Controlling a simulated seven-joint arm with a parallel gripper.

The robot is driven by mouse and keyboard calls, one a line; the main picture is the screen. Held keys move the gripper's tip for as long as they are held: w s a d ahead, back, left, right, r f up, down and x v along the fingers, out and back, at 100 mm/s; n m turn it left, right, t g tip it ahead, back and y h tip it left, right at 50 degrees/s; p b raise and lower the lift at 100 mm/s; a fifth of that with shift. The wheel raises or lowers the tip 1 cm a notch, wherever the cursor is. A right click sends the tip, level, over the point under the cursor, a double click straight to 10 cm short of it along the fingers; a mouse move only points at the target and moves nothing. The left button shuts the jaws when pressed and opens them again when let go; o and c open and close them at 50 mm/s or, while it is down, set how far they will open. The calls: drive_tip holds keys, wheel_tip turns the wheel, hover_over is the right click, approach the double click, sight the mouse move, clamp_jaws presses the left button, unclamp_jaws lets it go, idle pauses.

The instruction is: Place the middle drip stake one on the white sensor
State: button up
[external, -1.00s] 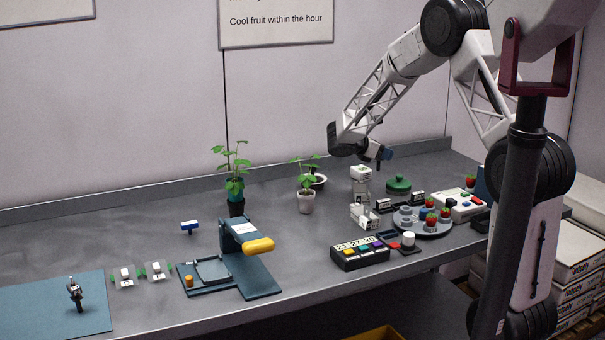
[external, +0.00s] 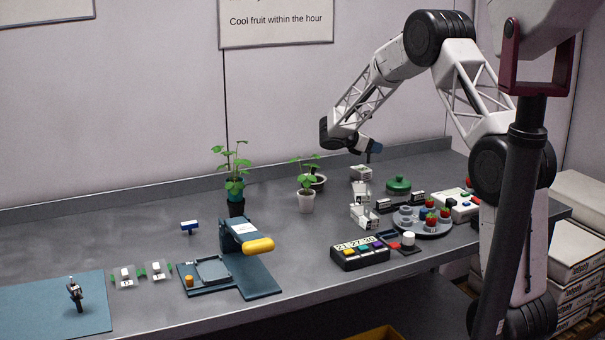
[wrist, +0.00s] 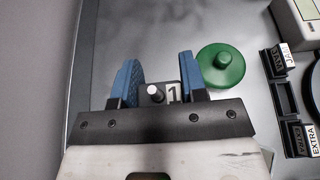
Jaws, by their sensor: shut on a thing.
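My gripper (external: 371,147) is raised above the back right of the bench in the external view. In the wrist view its two blue fingers (wrist: 158,82) are shut on a small dark drip stake with a white round knob (wrist: 155,92) and a tag marked 1. Its lower part is hidden in the wrist view and too small to make out in the external view. White block-like units (external: 361,172) (external: 364,214) stand on the bench below and in front of the gripper; I cannot tell which is the white sensor.
A green lidded dish (external: 398,185) also shows in the wrist view (wrist: 221,65). A round grey tray (external: 423,232) with strawberries and a button box (external: 360,255) stand in front. Potted plants (external: 306,201) are to the left.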

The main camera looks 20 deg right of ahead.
drive_tip(key=w+d, duration=0.1)
drive_tip(key=w, duration=0.5)
drive_tip(key=shift+w+f, duration=0.3)
drive_tip(key=shift+w, duration=0.05)
drive_tip(key=shift+d+f, duration=0.1)
drive_tip(key=shift+f, duration=1.65)
drive_tip(key=shift+f, duration=0.15)
drive_tip(key=o, duration=0.9)
drive_tip(key=v, duration=1.2)
